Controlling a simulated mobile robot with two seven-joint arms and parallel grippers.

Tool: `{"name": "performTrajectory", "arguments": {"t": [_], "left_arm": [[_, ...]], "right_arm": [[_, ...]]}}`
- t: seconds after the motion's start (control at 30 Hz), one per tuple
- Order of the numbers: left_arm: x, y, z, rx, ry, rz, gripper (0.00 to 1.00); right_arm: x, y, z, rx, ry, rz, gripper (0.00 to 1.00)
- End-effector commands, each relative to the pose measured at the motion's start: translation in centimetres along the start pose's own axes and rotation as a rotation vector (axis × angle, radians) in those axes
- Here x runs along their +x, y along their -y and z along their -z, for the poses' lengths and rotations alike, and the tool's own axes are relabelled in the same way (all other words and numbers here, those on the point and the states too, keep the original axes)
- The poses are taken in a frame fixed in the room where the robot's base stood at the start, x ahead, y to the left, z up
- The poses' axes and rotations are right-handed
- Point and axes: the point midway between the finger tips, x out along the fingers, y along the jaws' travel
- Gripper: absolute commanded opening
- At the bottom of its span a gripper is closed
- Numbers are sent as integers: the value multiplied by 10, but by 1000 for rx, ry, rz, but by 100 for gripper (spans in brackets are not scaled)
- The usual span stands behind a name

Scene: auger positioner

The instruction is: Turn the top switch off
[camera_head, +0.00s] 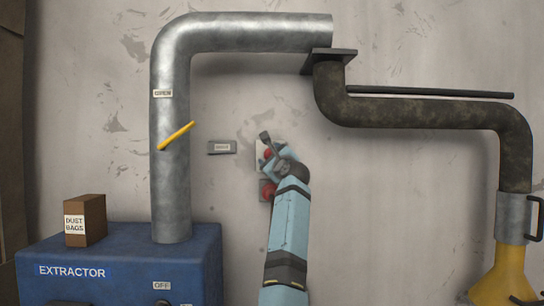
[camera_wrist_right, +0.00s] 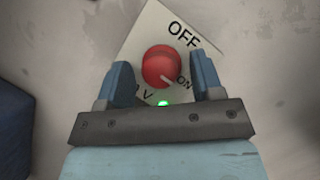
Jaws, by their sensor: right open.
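The top switch is a red round knob (camera_wrist_right: 159,66) on a white plate (camera_wrist_right: 147,30) marked OFF and ON. Its pale pointer mark faces the ON label, and a green light (camera_wrist_right: 164,103) glows below the knob. In the head view the knob (camera_head: 268,153) is partly hidden by my right gripper (camera_head: 270,145). My right gripper is open, with one finger on each side of the knob in the wrist view. I cannot tell whether either finger touches it. My left gripper is not in view.
A second red switch (camera_head: 267,190) sits just below, partly behind my right arm. A grey metal pipe (camera_head: 170,130) with a yellow lever (camera_head: 176,136) stands to the left on the blue extractor (camera_head: 120,260). A dark pipe (camera_head: 430,112) runs on the right.

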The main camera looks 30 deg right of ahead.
Motion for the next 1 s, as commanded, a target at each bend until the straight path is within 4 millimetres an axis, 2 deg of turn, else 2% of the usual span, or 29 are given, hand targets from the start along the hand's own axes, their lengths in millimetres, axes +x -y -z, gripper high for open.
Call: {"name": "performTrajectory", "arguments": {"t": [0.07, 0.1, 0.3, 0.67, 1.0], "left_arm": [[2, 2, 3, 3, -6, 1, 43], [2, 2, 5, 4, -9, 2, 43], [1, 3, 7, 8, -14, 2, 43], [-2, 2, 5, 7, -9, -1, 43], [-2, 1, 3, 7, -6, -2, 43]], "right_arm": [[0, 0, 0, 0, 0, 0, 61], [0, 0, 0, 0, 0, 0, 56], [0, 0, 0, 0, 0, 0, 12], [0, 0, 0, -20, -1, -9, 13], [0, 1, 0, -191, -7, -87, 13]]}}
